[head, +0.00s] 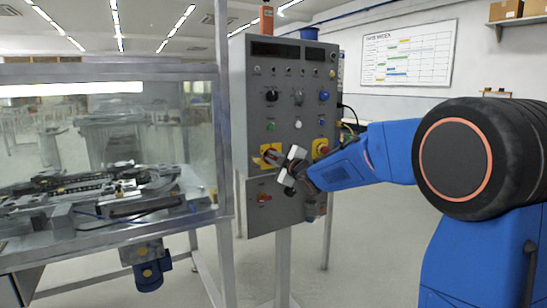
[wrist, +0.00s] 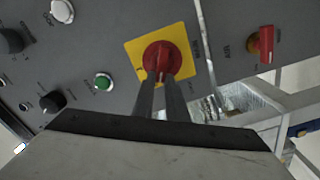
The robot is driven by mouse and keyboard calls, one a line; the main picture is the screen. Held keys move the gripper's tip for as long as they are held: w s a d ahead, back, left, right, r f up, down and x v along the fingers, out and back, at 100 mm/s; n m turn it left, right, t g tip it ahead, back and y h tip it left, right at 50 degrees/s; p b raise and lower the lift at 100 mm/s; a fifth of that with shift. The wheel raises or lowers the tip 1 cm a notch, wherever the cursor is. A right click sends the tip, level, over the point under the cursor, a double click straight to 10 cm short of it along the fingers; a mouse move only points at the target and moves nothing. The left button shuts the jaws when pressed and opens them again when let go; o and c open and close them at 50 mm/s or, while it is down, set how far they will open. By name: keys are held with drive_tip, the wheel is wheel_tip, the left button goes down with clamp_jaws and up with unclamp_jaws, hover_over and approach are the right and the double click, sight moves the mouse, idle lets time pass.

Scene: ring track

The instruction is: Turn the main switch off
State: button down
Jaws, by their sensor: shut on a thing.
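The main switch is a red rotary knob (wrist: 161,54) on a yellow square plate (wrist: 134,50), in the middle of the wrist view. In the head view its yellow plate (head: 265,149) is at the lower left of the grey control panel (head: 245,100), and my gripper partly covers the knob. My gripper (wrist: 160,80) is shut on the red knob, with one finger on each side of its grip. It also shows in the head view (head: 279,163), reaching in from the right. The knob's exact angle is hard to read.
A second yellow plate (head: 320,147) with a red control sits just right of my gripper. A smaller red handle (head: 264,198) is on the lower panel and shows in the wrist view (wrist: 266,45). Buttons and knobs lie above. A glass-sided machine (head: 110,245) stands left.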

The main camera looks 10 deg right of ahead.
drive_tip(key=n, duration=0.2)
drive_tip(key=f+n, duration=0.1)
drive_tip(key=n, duration=0.2)
drive_tip(key=shift+s+a+f, duration=0.1)
drive_tip(key=shift+a+f, duration=0.05)
drive_tip(key=shift+n, duration=0.4)
drive_tip(key=c, duration=1.8)
unclamp_jaws()
drive_tip(key=shift+o, duration=0.2)
drive_tip(key=shift+s, duration=0.1)
drive_tip(key=v, duration=1.7)
drive_tip(key=shift+s, duration=0.15)
